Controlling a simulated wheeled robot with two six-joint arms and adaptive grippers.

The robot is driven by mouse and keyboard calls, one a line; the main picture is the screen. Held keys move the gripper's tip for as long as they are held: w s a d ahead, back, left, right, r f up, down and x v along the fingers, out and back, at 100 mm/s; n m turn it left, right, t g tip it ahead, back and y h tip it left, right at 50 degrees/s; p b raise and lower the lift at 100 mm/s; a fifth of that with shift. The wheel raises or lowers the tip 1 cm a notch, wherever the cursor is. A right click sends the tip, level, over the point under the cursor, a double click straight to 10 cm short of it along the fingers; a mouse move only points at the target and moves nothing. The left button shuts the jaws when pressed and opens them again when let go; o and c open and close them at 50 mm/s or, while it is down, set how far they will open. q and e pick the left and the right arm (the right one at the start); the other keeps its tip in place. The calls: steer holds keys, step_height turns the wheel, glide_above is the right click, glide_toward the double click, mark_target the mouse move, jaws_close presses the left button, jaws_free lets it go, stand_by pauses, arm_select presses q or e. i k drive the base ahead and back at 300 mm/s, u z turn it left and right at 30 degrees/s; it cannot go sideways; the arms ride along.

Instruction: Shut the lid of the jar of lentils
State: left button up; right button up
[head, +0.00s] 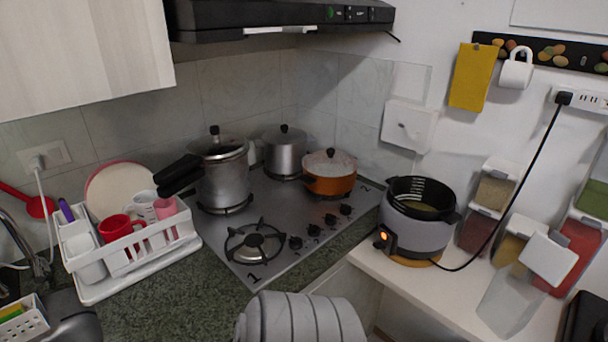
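Several clear dispensers with white lids stand at the right of the counter. One front jar (508,302) looks clear and mostly empty, and its white lid (548,258) is raised and tilted. Behind it are a jar with yellowish contents (508,249), one with dark red contents (474,232) and one with brownish-green contents (493,192). A jar with bright red contents (580,248) and one with green contents (594,198) are at the right edge. I cannot tell which holds lentils. Neither gripper can be made out in the head view.
A grey cooker (417,232) with a lit orange light stands left of the jars; its black cable (508,205) runs up to a wall socket. The hob (285,235) holds several pots. A white dish rack (140,265) is at left. Black object (585,322) borders the jars.

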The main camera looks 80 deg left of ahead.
mark_target(549, 257)
steer(key=z, duration=0.8)
steer(key=i, duration=1.1)
steer(key=u, duration=2)
